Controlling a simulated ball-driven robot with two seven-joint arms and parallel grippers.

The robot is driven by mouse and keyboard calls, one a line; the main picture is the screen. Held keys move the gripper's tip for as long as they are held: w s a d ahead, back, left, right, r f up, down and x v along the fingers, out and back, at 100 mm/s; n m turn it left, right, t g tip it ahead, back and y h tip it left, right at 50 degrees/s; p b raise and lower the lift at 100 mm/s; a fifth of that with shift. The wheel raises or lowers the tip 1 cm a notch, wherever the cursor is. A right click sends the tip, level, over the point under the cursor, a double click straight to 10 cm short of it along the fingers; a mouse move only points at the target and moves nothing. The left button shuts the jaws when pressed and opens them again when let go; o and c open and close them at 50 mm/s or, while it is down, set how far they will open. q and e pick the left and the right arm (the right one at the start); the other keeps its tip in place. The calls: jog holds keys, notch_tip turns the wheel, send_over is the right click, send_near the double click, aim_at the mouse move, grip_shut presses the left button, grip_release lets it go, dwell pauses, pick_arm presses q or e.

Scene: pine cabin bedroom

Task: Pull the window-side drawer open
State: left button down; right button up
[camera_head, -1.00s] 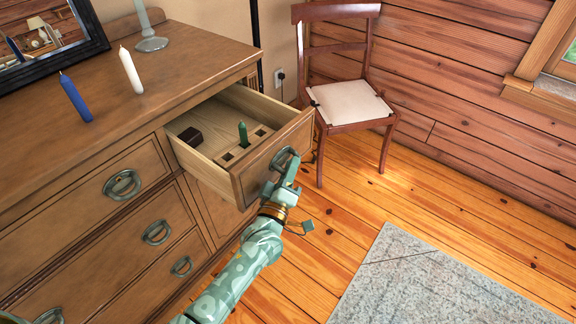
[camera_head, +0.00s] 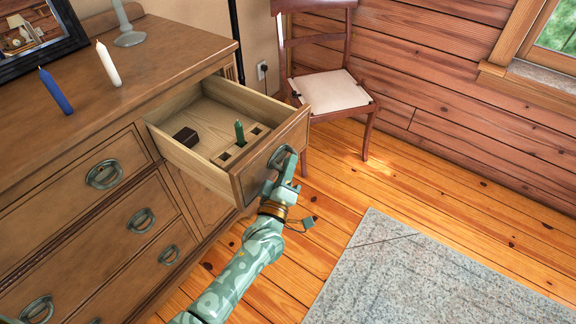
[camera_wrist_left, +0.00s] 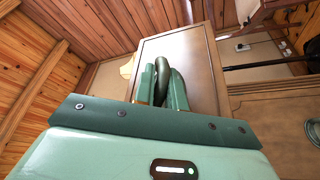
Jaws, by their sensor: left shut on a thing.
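The window-side drawer (camera_head: 243,180) at the right end of the wooden dresser is pulled out, and its inside shows. A dark brown box (camera_head: 186,136) and a green candle (camera_head: 239,132) standing in a slotted wooden strip are in it. My left gripper (camera_head: 284,172) is shut on the drawer's ring handle (camera_head: 279,160) at the drawer's front. In the left wrist view the dark handle (camera_wrist_left: 162,80) sits between the two green fingers, in front of the drawer's front panel (camera_wrist_left: 205,62). My right gripper is not in view.
A white candle (camera_head: 108,64), a blue candle (camera_head: 56,91) and a framed mirror (camera_head: 68,62) stand on the dresser top (camera_head: 165,65). A wooden chair (camera_head: 333,92) stands just behind the drawer. A grey rug (camera_head: 430,280) lies right; the floor between is clear.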

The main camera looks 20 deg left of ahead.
pick_arm(q)
jog(key=shift+f, duration=0.15)
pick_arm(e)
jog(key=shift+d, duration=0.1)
pick_arm(q)
jog(key=c, duration=1.5)
grip_release()
jog(key=shift+o, duration=0.2)
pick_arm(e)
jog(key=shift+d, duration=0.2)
